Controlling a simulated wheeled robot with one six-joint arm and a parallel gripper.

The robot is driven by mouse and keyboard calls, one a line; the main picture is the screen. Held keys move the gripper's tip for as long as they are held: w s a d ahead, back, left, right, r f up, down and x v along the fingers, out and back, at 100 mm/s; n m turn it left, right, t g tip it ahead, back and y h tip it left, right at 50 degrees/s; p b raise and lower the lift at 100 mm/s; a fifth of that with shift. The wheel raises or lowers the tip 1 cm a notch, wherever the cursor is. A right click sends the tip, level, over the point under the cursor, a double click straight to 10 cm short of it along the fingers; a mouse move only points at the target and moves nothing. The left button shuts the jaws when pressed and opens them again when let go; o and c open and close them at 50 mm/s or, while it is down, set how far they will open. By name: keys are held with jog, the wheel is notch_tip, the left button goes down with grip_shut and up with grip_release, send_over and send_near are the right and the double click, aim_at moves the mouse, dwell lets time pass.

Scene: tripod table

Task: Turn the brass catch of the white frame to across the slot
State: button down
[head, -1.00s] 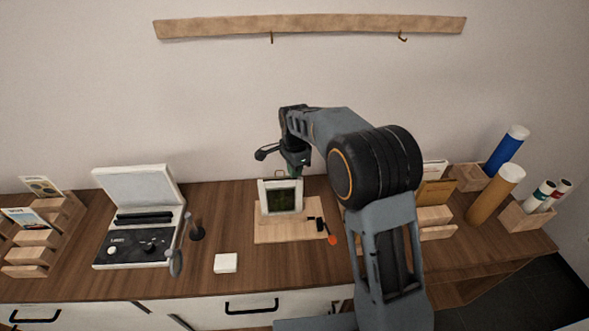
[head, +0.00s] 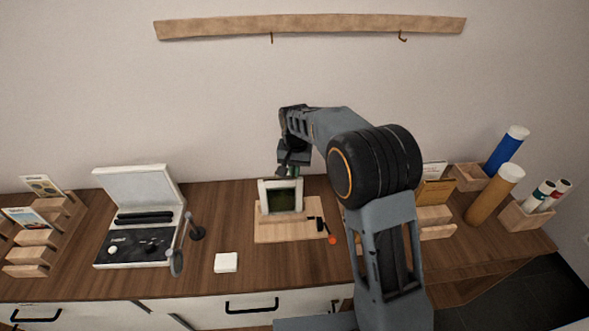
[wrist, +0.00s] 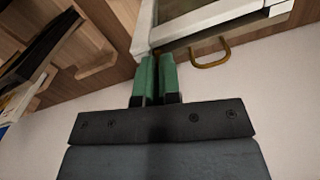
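The white frame (head: 264,197) stands upright on a light wooden board, with a dark green panel inside it. My gripper (wrist: 158,60) has green fingers close together with a narrow gap, their tips at the frame's edge. The frame's edge shows in the wrist view (wrist: 222,15), with a brass loop (wrist: 211,62) beside it, to the right of my fingers and apart from them. No separate brass catch can be made out. The fingertips may hide it, and I cannot tell whether they hold anything. In the head view my gripper (head: 293,172) is just above the frame's top.
The board (head: 290,233) lies on a brown wooden desk (head: 205,275). A black item and an orange-red tip (head: 332,240) are at its right. A white block (head: 226,262) and an open white case (head: 140,187) are to the left. Wooden holders (head: 437,215) stand right.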

jog(key=shift+n, duration=1.3)
jog(key=c, duration=1.3)
grip_release()
notch_tip(320, 180, up, 14)
jog(key=shift+f, duration=0.1)
